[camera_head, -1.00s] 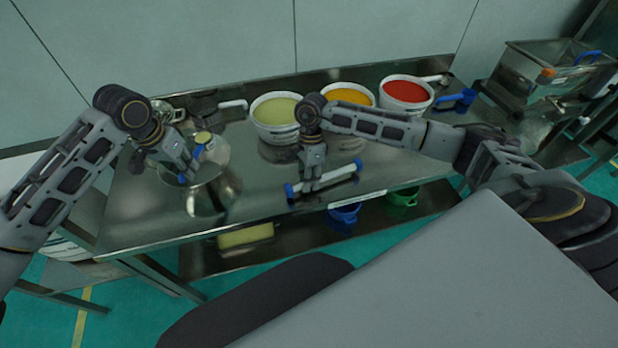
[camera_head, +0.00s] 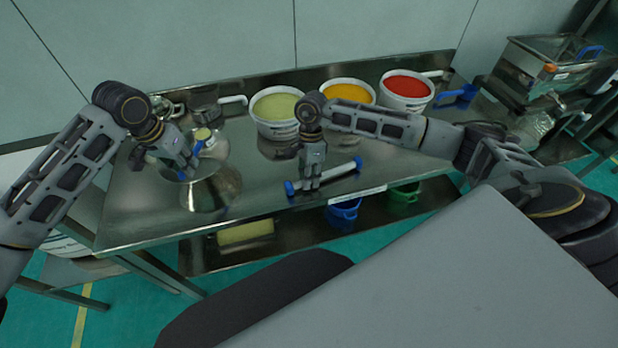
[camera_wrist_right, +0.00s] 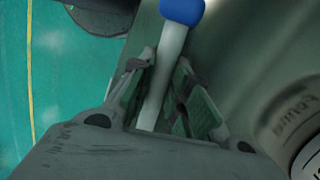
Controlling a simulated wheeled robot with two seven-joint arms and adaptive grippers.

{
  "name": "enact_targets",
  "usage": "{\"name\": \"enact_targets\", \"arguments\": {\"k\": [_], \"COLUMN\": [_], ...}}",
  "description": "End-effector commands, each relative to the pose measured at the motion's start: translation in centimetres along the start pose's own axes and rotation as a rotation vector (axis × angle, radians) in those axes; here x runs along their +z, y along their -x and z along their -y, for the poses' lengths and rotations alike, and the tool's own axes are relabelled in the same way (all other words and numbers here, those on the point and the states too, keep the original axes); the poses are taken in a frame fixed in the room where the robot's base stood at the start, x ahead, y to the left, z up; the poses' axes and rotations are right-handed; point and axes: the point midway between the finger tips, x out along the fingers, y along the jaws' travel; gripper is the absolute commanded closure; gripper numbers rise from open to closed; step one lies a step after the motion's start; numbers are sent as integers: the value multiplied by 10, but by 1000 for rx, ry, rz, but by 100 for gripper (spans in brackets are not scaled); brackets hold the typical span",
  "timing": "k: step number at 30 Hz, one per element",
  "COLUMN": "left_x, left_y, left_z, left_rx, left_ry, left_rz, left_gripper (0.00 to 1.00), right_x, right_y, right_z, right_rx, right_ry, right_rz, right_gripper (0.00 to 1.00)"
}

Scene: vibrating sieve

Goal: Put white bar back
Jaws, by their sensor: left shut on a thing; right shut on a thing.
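The white bar (camera_head: 338,176) has blue ends and is over the front part of the metal table in the head view. My right gripper (camera_head: 309,186) is shut on it, nearer its left end. The right wrist view shows the white bar (camera_wrist_right: 168,70) between the fingers of my right gripper (camera_wrist_right: 160,85), with one blue end beyond them. I cannot tell whether the bar touches the table. My left gripper (camera_head: 187,170) is shut on a small blue-ended thing (camera_head: 181,176), mostly hidden by the fingers, above a round shiny metal vessel (camera_head: 212,188).
Tubs of pale green (camera_head: 277,108), orange (camera_head: 347,92) and red (camera_head: 407,88) material stand along the back of the metal table (camera_head: 270,205). A blue-handled tool (camera_head: 458,94) lies at right. A blue bucket (camera_head: 342,213) and a green bucket (camera_head: 403,196) sit on the lower shelf.

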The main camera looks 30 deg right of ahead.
Motion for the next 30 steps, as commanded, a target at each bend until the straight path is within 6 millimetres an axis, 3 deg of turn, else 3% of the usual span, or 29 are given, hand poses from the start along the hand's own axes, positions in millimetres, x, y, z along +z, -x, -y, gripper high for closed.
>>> {"name": "enact_targets", "arguments": {"k": [24,25,30], "left_x": [1,1,1], "left_y": [-5,-5,-6], "left_z": [0,0,0], "left_rx": [0,0,0], "left_ry": [0,0,0], "left_rz": [0,0,-1], "left_gripper": [100,100,100], "right_x": [-1,-1,-1], "right_y": [-7,-7,-7], "right_z": [1,1,1], "right_rx": [1,2,3], "right_ry": [0,0,0], "right_rz": [0,-1,-1], "right_gripper": [100,80,59]}}
